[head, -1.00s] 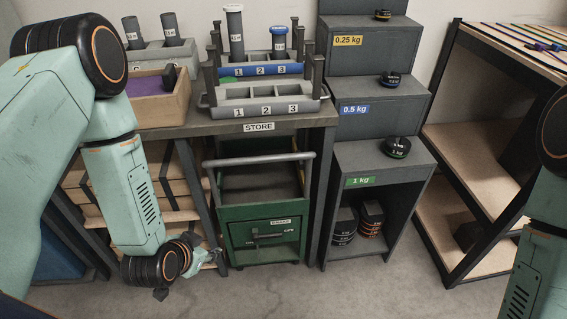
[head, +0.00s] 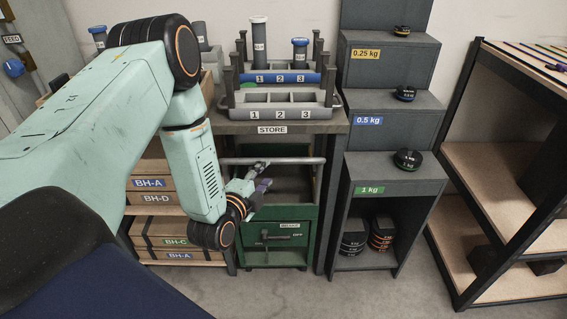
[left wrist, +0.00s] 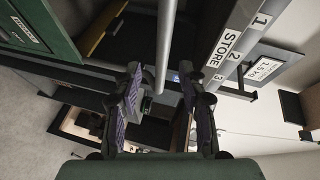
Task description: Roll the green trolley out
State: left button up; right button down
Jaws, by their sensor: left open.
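The green trolley (head: 292,214) stands under the bench marked STORE, with a grey push bar (head: 292,161) across its top. A small brake lever (head: 266,240) is on its front panel, beside a label that seems to read OFF. My left gripper (head: 262,176) is open and empty near the left part of the push bar. In the left wrist view, the push bar (left wrist: 165,45) runs down between the two fingers of my left gripper (left wrist: 160,78). I cannot tell whether the bar is within finger depth. My right gripper is out of view.
The STORE bench (head: 230,127) carries grey and blue racks. Its leg and boxes (head: 165,198) stand left of the trolley. A stepped weight stand (head: 400,172) is close on the right, then a wooden shelf (head: 490,185). Floor in front of the trolley looks clear.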

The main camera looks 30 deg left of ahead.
aim_at(272, 163)
pick_arm(q)
jog(key=shift+m, duration=0.5)
jog(key=shift+a+b+x, duration=0.15)
jog(key=shift+b+x, duration=0.55)
jog(key=shift+x, duration=1.25)
jog(key=shift+a+b+x, duration=0.1)
jog(key=shift+b+x, duration=0.6)
jog(key=shift+x, duration=1.2)
jog(key=shift+r, duration=0.15)
jog(key=shift+c, duration=0.3)
grip_shut()
